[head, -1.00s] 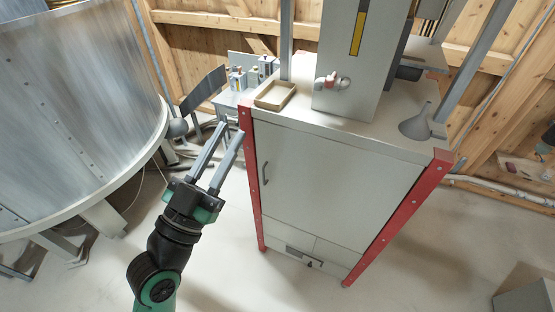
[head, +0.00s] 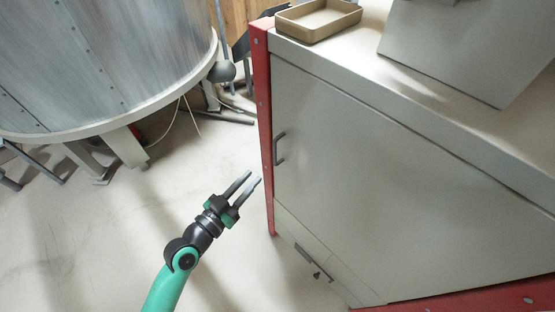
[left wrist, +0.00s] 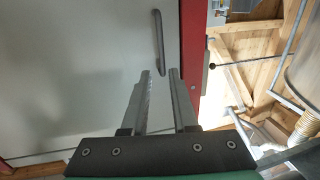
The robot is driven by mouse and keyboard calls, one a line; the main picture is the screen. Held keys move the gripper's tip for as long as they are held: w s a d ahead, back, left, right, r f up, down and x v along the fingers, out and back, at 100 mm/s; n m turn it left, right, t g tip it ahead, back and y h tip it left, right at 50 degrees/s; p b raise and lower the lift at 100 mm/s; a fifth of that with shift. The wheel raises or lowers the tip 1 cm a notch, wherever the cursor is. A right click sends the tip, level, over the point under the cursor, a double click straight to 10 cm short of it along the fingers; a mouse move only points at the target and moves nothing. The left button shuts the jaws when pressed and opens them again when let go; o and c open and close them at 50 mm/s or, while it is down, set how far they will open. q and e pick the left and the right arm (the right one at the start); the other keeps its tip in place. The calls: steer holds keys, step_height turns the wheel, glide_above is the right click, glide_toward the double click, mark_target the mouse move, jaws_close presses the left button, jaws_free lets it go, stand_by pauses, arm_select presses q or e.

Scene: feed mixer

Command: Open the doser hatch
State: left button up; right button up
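The doser hatch (head: 375,190) is a large light-grey door on the front of a cabinet with red corner posts, and it looks closed. Its dark bar handle (head: 279,149) is upright near the left edge. My left gripper (head: 253,177) is open and empty, to the left of the handle and a little below it, with the fingers pointing up and right. In the left wrist view the handle (left wrist: 159,43) stands beyond the two fingertips (left wrist: 161,73), in line with the gap between them, apparently without contact. My right gripper is not in view.
A tan tray (head: 318,19) sits on the cabinet top beside a grey box (head: 465,45). A lower panel with a small dark latch (head: 317,274) is below the hatch. A large metal drum (head: 100,60) stands at left. The floor (head: 120,230) between is mostly clear.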

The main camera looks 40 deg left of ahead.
mark_target(274, 153)
arm_select(q)
steer(key=w, duration=0.4)
steer(key=w+a, duration=0.1)
steer(key=w, duration=0.3)
steer(key=w+a, duration=0.1)
steer(key=w, duration=0.3)
steer(key=shift+f, duration=0.1)
steer(key=shift+d, duration=0.1)
jaws_close()
stand_by(1.0)
